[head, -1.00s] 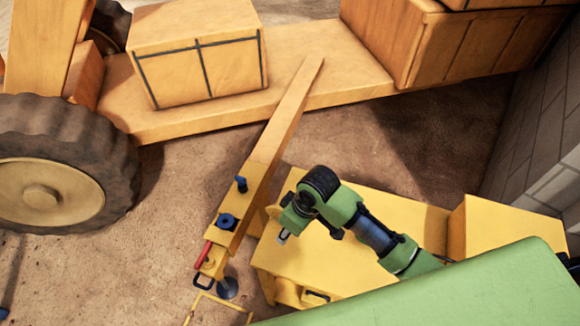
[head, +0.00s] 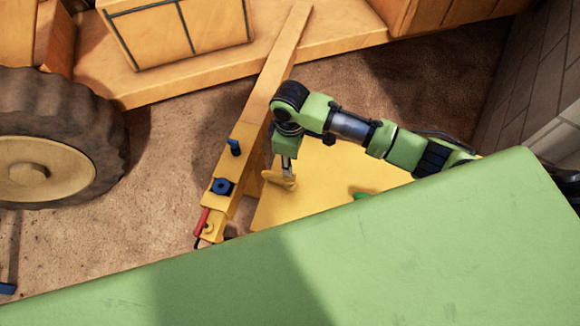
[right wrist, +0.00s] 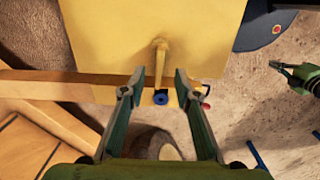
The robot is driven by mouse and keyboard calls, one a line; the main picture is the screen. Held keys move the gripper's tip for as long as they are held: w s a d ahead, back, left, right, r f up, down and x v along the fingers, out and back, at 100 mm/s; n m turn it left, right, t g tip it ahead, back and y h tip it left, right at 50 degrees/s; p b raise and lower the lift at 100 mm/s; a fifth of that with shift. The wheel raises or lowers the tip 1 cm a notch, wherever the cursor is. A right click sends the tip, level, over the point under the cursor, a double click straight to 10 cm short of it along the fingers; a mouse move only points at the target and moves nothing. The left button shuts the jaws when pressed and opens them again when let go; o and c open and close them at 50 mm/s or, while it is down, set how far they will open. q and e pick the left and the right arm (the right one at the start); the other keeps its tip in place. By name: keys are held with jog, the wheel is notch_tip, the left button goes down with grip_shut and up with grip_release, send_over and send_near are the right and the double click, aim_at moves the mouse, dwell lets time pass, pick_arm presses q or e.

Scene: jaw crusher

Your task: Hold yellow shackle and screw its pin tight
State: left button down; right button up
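A yellow upright piece (head: 280,180), which may be the shackle, stands at the edge of the yellow box (head: 325,180). It also shows in the right wrist view (right wrist: 160,55), narrow and bar-like; no separate pin can be made out. My right gripper (head: 287,172) points down close to this piece in the head view. In the right wrist view my right gripper (right wrist: 156,80) is open, with the piece beyond and between its fingertips; I see no grip on it. My left gripper (right wrist: 283,70) shows small at the right edge of that view, apart from the piece; its opening is unclear.
A long yellow drawbar (head: 255,115) runs beside the box, with a blue knob (head: 222,186) and a red rod (head: 201,222) at its lower end. A large tyre (head: 60,140) stands left. A grey block wall (head: 530,85) is at the right. Open dirt lies left of the drawbar.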

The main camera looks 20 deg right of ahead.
aim_at(290, 179)
notch_tip(290, 179, down, 6)
jog(key=shift+f, duration=0.1)
pick_arm(q)
jog(key=shift+w+r, duration=0.3)
jog(key=shift+w, duration=0.25)
